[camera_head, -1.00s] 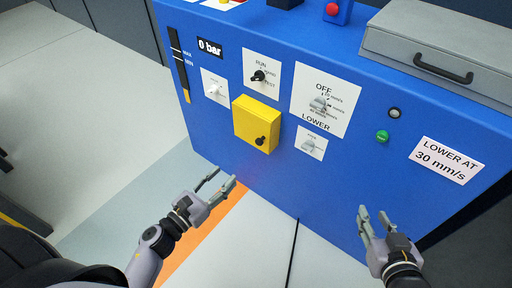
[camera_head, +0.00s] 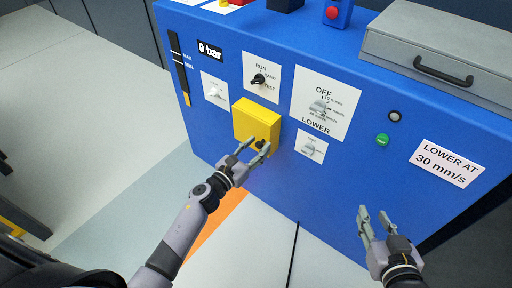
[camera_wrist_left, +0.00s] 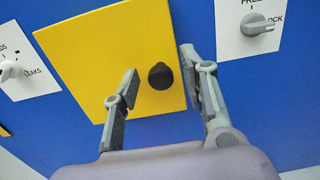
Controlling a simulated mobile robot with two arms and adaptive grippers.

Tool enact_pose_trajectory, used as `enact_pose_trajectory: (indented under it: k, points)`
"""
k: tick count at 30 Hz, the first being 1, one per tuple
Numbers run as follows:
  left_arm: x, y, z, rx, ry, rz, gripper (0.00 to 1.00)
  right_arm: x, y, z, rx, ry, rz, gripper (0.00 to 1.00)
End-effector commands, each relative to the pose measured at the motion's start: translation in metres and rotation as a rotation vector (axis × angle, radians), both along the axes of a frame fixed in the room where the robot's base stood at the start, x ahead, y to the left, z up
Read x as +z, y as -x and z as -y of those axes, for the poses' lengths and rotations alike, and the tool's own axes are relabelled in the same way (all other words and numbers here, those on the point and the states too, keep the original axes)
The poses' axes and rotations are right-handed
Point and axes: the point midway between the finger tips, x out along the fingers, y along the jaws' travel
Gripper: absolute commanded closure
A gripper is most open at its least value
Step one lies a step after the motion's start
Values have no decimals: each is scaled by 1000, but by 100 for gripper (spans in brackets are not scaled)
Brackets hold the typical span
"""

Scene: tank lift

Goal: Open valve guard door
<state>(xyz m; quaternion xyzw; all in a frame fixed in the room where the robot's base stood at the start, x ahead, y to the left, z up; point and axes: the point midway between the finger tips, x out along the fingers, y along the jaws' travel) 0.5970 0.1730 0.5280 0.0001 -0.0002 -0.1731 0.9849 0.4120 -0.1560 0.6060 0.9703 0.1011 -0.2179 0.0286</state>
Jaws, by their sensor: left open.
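The valve guard door is a yellow square cover (camera_head: 256,122) on the blue panel, and it is closed. A black knob (camera_wrist_left: 160,75) sits near its lower right corner in the left wrist view. My left gripper (camera_head: 256,149) is open at the lower edge of the cover. Its fingers lie on either side of the knob in the wrist view, and I cannot tell whether they touch it. The knob is partly hidden behind the fingers in the head view. My right gripper (camera_head: 364,213) is apart from the panel at the lower right, with its fingers spread and nothing between them.
The blue panel (camera_head: 230,155) carries a black RUN/TEST knob (camera_head: 259,79), a LOWER dial (camera_head: 320,107) and a small grey knob (camera_head: 309,149) right of the cover. A green button (camera_head: 382,140) is farther right. A grey case (camera_head: 440,60) with a handle lies on top.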

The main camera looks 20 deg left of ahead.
Motion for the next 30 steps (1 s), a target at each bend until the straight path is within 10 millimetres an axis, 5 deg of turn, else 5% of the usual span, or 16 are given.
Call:
enact_pose_trajectory:
  k: [6,24,30]
  points:
    - [0,0,0,0,0,-1,60,2,-2,0,0,0,6,70]
    - [-1,0,0,-1,0,-1,100,2,-2,0,0,0,5,70]
    - [-1,0,0,-1,0,-1,100,0,-1,1,-1,1,-1,70]
